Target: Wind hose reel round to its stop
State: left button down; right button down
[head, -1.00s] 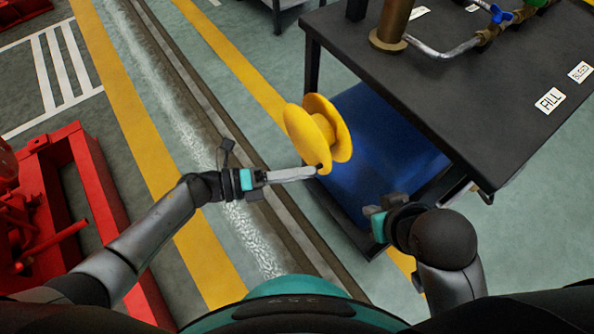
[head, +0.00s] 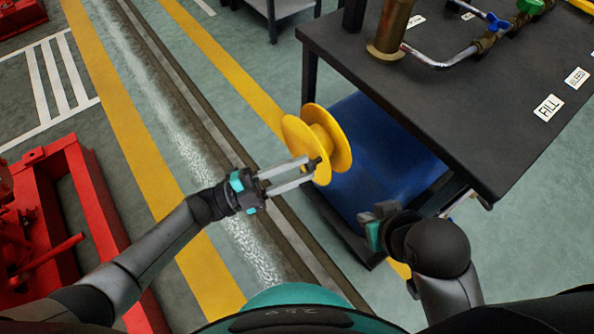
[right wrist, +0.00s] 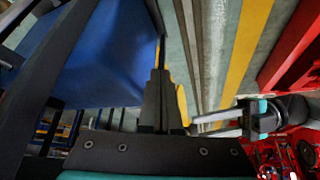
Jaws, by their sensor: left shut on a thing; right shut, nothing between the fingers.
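A small dark crank handle (head: 313,163) stands at the reel's lower edge. My left gripper (head: 311,168) reaches in from the left and is shut on this handle between its long grey fingertips. My right gripper (head: 370,219) is shut and empty, apart from the reel, below and right of it; its fingers show in the right wrist view (right wrist: 156,98).
The dark bench (head: 440,90) carries pipes with a blue valve (head: 497,22) and a FILL label. A blue tank (head: 375,150) sits under it, close to both grippers. A red frame (head: 85,190) stands at left. Open floor lies left of the reel.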

aim_at(309, 135)
pick_arm(q)
jog(key=n+t, duration=0.1)
jog(key=n, duration=0.1)
jog(key=w+r+n+t, duration=0.1)
jog(key=n, duration=0.3)
jog(key=shift+w+a+r+t, duration=0.2)
jog(key=shift+a+r+t, duration=0.1)
jog(key=shift+a+t, duration=0.1)
jog(key=n, duration=0.1)
jog(key=n+t, duration=0.1)
jog(key=w+n+t, duration=0.1)
jog(key=n, duration=0.1)
jog(key=shift+a+r, duration=0.25)
jog(key=shift+a, duration=0.05)
jog(key=shift+w+a+r+n+t+p, duration=0.15)
jog(key=shift+n+t, duration=0.1)
jog(key=shift+n, duration=0.25)
jog(key=shift+w+f+n+t+p, duration=0.15)
jog(key=shift+n+t, duration=0.1)
jog(key=shift+n, duration=0.25)
pick_arm(e)
jog(key=shift+s+d+r+g, duration=0.45)
jog(key=shift+s+d+g, duration=0.1)
jog(key=shift+d, duration=0.1)
pick_arm(q)
jog(key=shift+r, duration=0.1)
pick_arm(e)
jog(key=shift+w, duration=0.1)
